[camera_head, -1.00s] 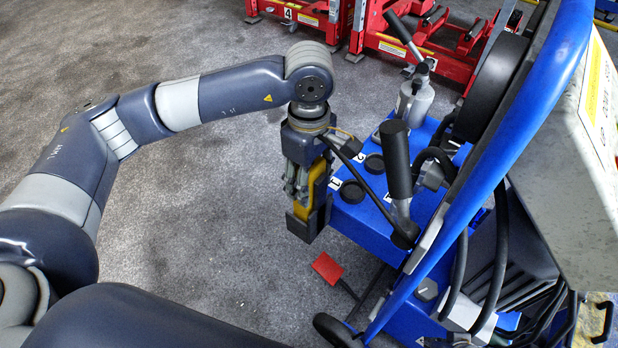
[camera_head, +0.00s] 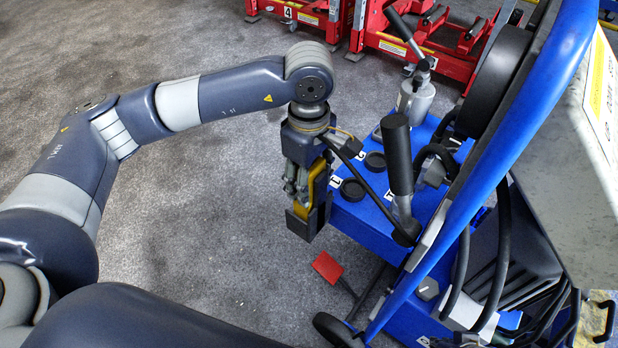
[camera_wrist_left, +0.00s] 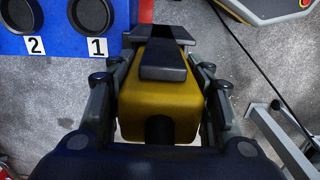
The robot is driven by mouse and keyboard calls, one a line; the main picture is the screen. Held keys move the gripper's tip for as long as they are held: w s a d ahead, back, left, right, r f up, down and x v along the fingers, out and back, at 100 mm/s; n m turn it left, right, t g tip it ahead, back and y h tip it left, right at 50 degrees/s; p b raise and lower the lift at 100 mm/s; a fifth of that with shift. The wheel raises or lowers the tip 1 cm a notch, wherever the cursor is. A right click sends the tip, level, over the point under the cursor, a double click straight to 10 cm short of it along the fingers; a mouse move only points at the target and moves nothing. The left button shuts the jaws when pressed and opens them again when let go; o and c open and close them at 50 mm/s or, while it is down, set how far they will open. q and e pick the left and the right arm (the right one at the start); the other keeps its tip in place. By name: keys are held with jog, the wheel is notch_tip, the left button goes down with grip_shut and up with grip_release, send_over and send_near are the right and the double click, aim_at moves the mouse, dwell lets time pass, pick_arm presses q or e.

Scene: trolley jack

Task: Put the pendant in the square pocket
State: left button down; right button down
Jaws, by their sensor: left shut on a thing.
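My left gripper (camera_head: 306,222) points down beside the near left corner of the blue trolley jack (camera_head: 365,215). It is shut on a yellow body with dark parts, which I take as the pendant (camera_head: 318,185). I cannot make out a square pocket. My right gripper is not in view.
A black upright handle (camera_head: 398,155) and a blue curved frame (camera_head: 520,130) stand right of the gripper. A red pedal (camera_head: 327,267) is low in front. Red stands (camera_head: 430,40) are at the back. Grey floor (camera_head: 200,200) left of the jack is clear.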

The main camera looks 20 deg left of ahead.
pick_arm(q)
jog(key=c, duration=0.7)
grip_release()
jog(key=shift+r, duration=0.1)
notch_tip(320, 180, up, 12)
jog(key=shift+f, duration=0.1)
